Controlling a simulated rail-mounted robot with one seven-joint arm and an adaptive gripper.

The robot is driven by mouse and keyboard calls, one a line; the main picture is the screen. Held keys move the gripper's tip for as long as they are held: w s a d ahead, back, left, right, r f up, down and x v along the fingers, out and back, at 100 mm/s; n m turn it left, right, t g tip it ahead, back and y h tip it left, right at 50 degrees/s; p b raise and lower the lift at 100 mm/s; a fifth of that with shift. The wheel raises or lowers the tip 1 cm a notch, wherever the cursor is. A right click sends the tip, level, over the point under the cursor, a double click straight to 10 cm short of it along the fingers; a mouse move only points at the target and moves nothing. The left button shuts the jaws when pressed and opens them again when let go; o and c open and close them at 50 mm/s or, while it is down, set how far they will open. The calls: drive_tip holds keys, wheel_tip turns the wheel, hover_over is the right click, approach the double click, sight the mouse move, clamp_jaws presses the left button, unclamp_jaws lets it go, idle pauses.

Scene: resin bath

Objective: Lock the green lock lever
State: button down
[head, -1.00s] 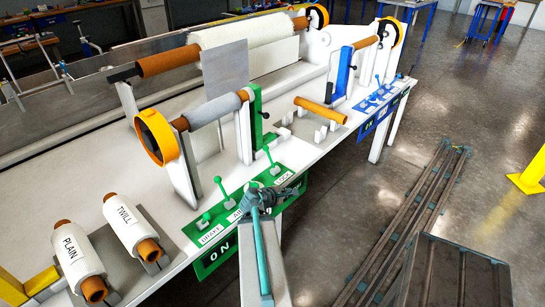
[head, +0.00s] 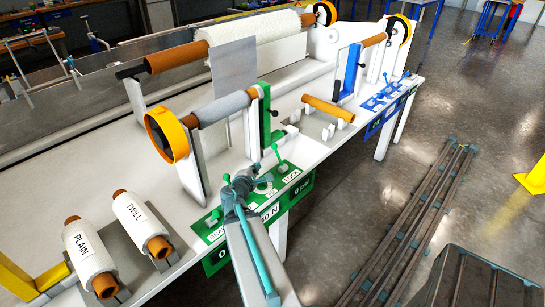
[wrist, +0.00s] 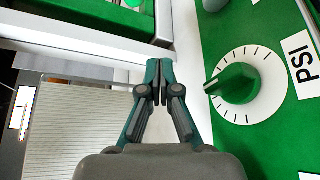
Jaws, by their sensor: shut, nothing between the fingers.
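The green lock lever (head: 279,157) stands on the green control panel (head: 300,188), just behind the LOCK label. Its ball end points up and leans slightly left in the head view. My gripper (head: 262,172) is over the middle of this panel, left of and nearer than the lever, apart from it. In the wrist view my gripper (wrist: 158,75) has its fingers together and empty. There the green dial (wrist: 236,84) with a PSI label is right of the fingertips. The lever's handle cannot be made out in the wrist view.
Another green lever (head: 227,180) stands left on the panel, partly behind my gripper. The green roller stand (head: 264,115) rises behind the lock lever. A blue panel (head: 385,97) is farther right. PLAIN (head: 88,254) and TWILL (head: 138,220) rolls lie at left.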

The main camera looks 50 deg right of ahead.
sight(278, 156)
drive_tip(key=shift+d, duration=0.1)
drive_tip(key=p+x, duration=0.2)
drive_tip(key=x, duration=0.8)
drive_tip(key=shift+w+d, duration=0.1)
drive_tip(key=shift+d, duration=0.15)
drive_tip(key=s, duration=0.1)
drive_tip(key=s+r+p, duration=0.1)
drive_tip(key=shift+s+a+r, duration=0.2)
drive_tip(key=shift+s+r, duration=0.1)
drive_tip(key=shift+s, duration=0.1)
drive_tip(key=shift+s+d+r+p, duration=0.1)
drive_tip(key=shift+s+r+p, duration=0.1)
drive_tip(key=shift+s+p, duration=0.3)
